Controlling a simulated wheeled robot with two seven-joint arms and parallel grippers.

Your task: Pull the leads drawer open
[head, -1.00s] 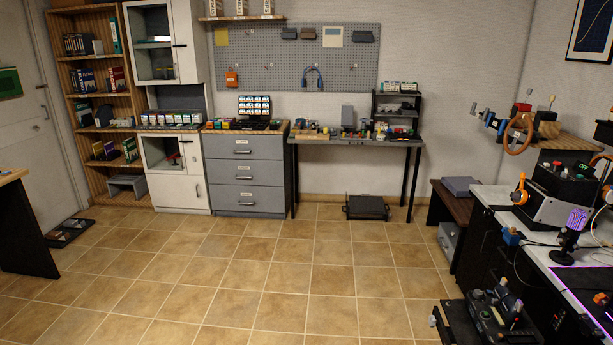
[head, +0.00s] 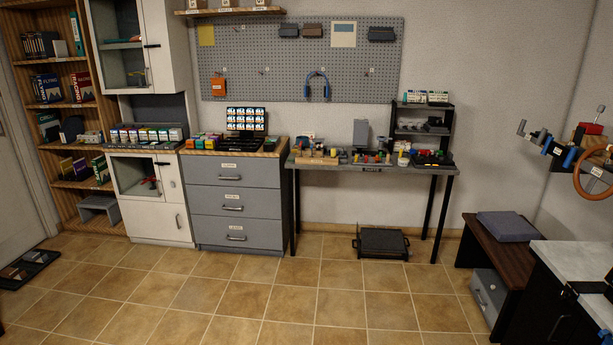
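A grey cabinet (head: 239,216) with three closed drawers stands against the back wall in the head view, some distance ahead and left of centre. Each drawer has a small white label and a metal bar handle. The bottom drawer (head: 236,236) has a label that seems to read "leads", though the print is small; its handle (head: 231,238) is in plain view. The drawer is shut flush with the cabinet front.
Tiled floor (head: 240,293) lies clear before the cabinet. Left of it stands a white cabinet (head: 150,210). Right is a workbench (head: 350,169) with thin black legs and a black box (head: 382,243) beneath. A dark low bench (head: 500,247) and a white-topped counter (head: 575,265) stand at right.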

